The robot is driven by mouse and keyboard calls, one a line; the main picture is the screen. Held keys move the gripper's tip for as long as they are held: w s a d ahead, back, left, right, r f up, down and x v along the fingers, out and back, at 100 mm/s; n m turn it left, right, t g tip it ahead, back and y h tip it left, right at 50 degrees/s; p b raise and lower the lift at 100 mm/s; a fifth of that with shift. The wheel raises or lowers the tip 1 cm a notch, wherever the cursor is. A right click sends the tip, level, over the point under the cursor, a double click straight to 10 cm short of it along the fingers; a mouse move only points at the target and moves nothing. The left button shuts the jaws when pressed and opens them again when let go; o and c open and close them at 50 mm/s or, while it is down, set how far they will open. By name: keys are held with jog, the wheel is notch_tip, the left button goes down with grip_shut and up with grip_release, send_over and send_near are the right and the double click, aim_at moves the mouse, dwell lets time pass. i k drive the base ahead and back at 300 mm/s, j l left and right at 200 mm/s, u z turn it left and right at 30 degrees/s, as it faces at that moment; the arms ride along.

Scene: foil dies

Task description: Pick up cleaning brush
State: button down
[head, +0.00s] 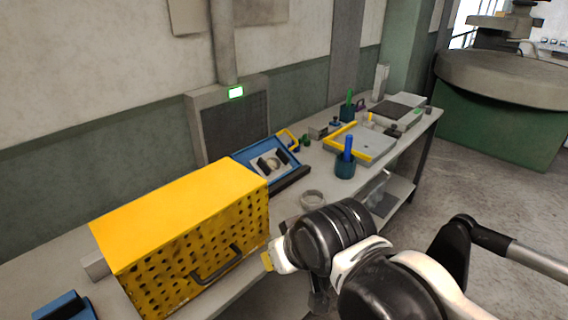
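No item can be told for certain as the cleaning brush. A blue upright handle (348,146) stands in a dark teal cup (345,166) on the bench; it may be a brush or another tool. A green upright handle (349,99) stands in another dark cup (348,113) farther back. My arm reaches in from the lower right, over the bench's front edge, well nearer than both cups. Dark parts that may be my gripper (318,297) hang below the arm, mostly hidden behind it. Its fingers cannot be made out. A small yellow piece shows at the arm's white end.
A large yellow perforated box (190,235) with a black handle fills the near bench. A blue tray (268,163), a grey ring (312,199) and a grey plate with yellow edges (359,143) lie beyond. A green-based round machine (495,125) stands right; floor between is clear.

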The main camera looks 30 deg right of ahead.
aim_at(347, 154)
jog(key=i+l, duration=0.2)
jog(key=l, duration=0.2)
jog(key=i+l, duration=0.45)
jog(key=l, duration=0.3)
jog(key=i+l, duration=0.2)
jog(key=l, duration=0.2)
jog(key=i+l, duration=0.2)
jog(key=l, duration=0.15)
